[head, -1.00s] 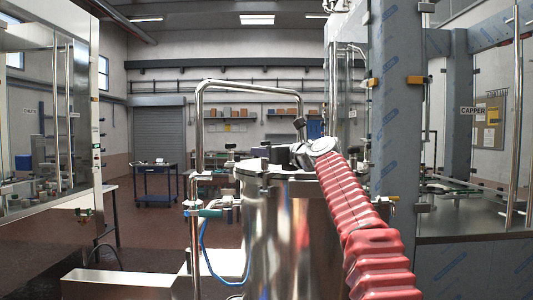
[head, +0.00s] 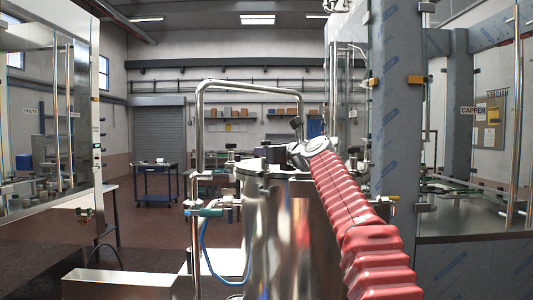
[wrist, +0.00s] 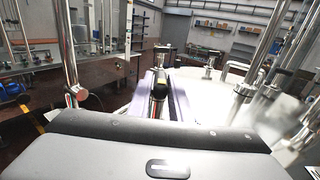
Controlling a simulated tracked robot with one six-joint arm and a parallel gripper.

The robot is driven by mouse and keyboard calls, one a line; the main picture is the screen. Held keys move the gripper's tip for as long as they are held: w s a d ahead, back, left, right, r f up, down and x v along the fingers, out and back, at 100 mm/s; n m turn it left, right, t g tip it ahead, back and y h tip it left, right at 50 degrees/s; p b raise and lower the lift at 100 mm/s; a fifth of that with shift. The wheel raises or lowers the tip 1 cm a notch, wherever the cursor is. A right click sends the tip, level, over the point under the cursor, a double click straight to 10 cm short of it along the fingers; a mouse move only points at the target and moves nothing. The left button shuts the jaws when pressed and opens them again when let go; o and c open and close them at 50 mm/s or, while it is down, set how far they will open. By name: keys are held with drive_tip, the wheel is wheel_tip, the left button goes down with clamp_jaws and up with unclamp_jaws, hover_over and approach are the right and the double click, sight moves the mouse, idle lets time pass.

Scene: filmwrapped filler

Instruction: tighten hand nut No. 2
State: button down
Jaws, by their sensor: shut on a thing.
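A steel tank (head: 285,235) with a round lid stands in front of me. Its lid (wrist: 215,105) fills the right of the wrist view. My gripper (wrist: 160,80) is at the lid's rim, its two greyish-purple fingers shut on a dark hand nut (wrist: 158,91) between them. The nut's number is not readable, and its seat is partly hidden. In the head view my gripper (head: 288,155) is small beyond the end of my red-sleeved arm, and the held nut cannot be made out. Another clamp fitting (wrist: 208,70) stands farther along the rim.
A bent steel pipe (head: 200,120) rises beside the tank and arches over it. A post (wrist: 69,55) stands close left in the wrist view. Glazed machine frames flank the tank. A blue cart (head: 156,185) stands on the open floor behind.

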drive_tip(key=shift+f+m+t+h, duration=0.2)
drive_tip(key=shift+m+t+h, duration=0.2)
drive_tip(key=shift+m+h, duration=0.5)
drive_tip(key=shift+h, duration=0.4)
drive_tip(key=shift+r+m+t+h, duration=0.1)
drive_tip(key=shift+m+t+h, duration=0.2)
drive_tip(key=shift+t+h, duration=0.1)
drive_tip(key=c, duration=1.7)
unclamp_jaws()
drive_tip(key=shift+s+r, duration=0.1)
drive_tip(key=shift+s, duration=0.05)
drive_tip(key=shift+v, duration=6.75)
